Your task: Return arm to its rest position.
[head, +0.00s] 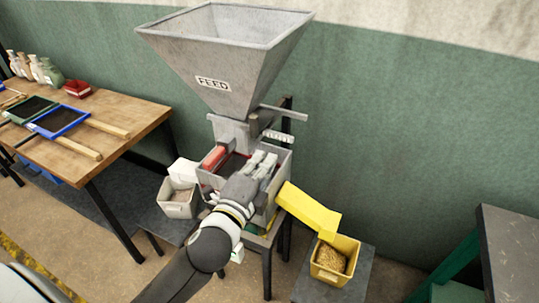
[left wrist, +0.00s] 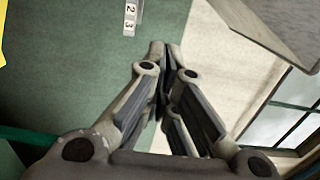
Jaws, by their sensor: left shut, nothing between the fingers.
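My left arm comes in from the bottom of the head view, and its gripper (head: 262,163) is in front of the grey mill's open box (head: 205,179), under the hopper. In the left wrist view the left gripper's fingers (left wrist: 164,50) are together at the tips, with nothing between them. Whether the gripper touches the box cannot be told. My right gripper is not in view.
The hopper marked FEED (head: 225,45) stands above. A yellow chute (head: 308,211) slopes toward a yellow bin of grain (head: 322,270). A whitish bin (head: 177,209) is left of the mill. A wooden table (head: 140,116) with trays is at left, a dark table (head: 510,235) at right.

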